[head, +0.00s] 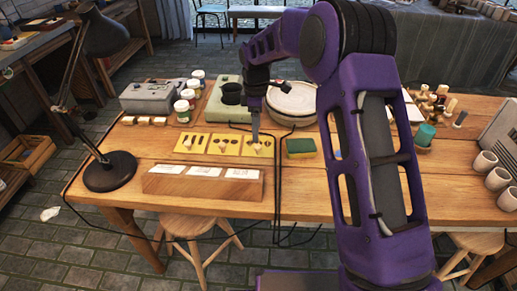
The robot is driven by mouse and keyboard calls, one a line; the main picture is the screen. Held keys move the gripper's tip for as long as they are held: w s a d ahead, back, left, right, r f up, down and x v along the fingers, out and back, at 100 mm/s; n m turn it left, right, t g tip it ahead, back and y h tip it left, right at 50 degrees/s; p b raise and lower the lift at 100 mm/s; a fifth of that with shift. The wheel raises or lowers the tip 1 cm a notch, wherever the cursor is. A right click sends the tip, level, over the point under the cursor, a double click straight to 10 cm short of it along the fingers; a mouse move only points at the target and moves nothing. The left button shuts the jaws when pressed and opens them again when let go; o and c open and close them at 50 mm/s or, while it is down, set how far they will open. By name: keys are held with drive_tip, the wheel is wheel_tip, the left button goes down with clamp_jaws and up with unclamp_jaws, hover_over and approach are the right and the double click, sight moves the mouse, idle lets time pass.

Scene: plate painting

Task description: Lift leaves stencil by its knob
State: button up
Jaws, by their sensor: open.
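Three yellow stencils lie side by side on the wooden table: a left one (184,149), a middle one (219,151) and a right one (250,153). Each has dark cutouts and a small pale knob. The cutouts are too small to tell which is the leaves stencil. My gripper (256,142) points down at the right stencil, with its tips at or just above its knob. The gripper partly covers that stencil, and I cannot tell whether it touches the knob. It is open.
A wooden board (160,185) with white cards lies in front of the stencils. Paint jars (182,111), a green device (216,108) and stacked plates (291,98) stand behind. A black lamp (110,172) stands left.

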sight(258, 146)
drive_tip(key=f, duration=0.4)
drive_tip(key=f+b, duration=0.1)
drive_tip(key=f, duration=0.3)
drive_tip(key=shift+s+d, duration=0.1)
drive_tip(key=shift+d, duration=0.1)
clamp_jaws()
